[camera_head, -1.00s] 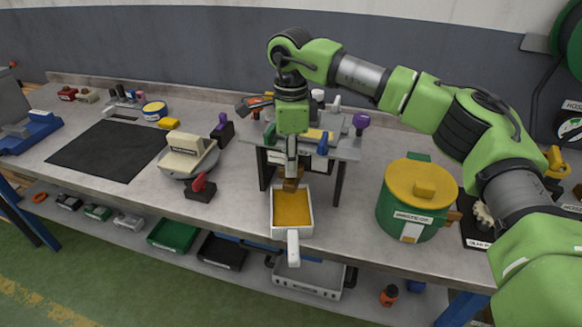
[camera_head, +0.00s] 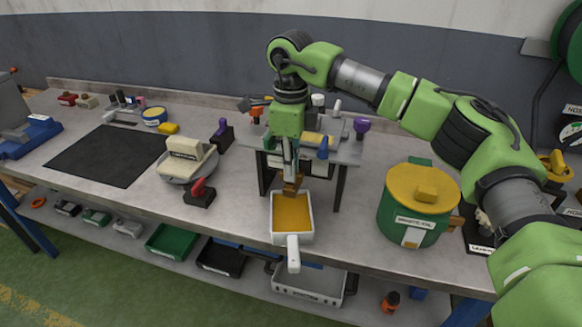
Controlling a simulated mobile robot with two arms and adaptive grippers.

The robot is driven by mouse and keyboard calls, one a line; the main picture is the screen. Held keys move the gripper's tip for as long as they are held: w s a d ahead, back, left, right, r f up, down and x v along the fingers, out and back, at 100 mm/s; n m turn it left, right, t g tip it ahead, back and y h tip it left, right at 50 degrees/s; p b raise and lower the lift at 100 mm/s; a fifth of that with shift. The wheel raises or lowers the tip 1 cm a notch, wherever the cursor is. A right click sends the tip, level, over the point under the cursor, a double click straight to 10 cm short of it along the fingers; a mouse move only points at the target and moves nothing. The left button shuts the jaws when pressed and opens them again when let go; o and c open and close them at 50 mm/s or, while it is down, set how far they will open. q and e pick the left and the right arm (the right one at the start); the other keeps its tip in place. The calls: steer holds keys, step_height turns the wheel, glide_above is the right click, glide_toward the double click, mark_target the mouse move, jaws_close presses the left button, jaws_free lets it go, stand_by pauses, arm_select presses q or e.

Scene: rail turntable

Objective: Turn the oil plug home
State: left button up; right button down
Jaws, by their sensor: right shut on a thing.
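My right gripper (camera_head: 290,172) points down in front of the small raised stand (camera_head: 348,152) on the bench. Its jaws are shut on a small brown, brass-like piece (camera_head: 292,187), which seems to be the oil plug. The gripper hides part of the piece, so I cannot tell how deep it sits. Just below is a white drip tray (camera_head: 307,238) with amber oil (camera_head: 292,210) in it and a white handle toward me. My left gripper is not in view.
A green pot with a yellow lid (camera_head: 420,200) stands to the right. A cream device on a round base (camera_head: 188,157) and a red-handled block (camera_head: 200,192) stand to the left. A black mat (camera_head: 105,153) lies bare farther left.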

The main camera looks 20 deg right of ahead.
steer(key=shift+w+r, duration=0.1)
steer(key=shift+r, duration=0.1)
steer(key=c, duration=2.2)
jaws_free()
steer(key=shift+o, duration=0.3)
steer(key=shift+f, duration=0.1)
step_height(320, 180, up, 12)
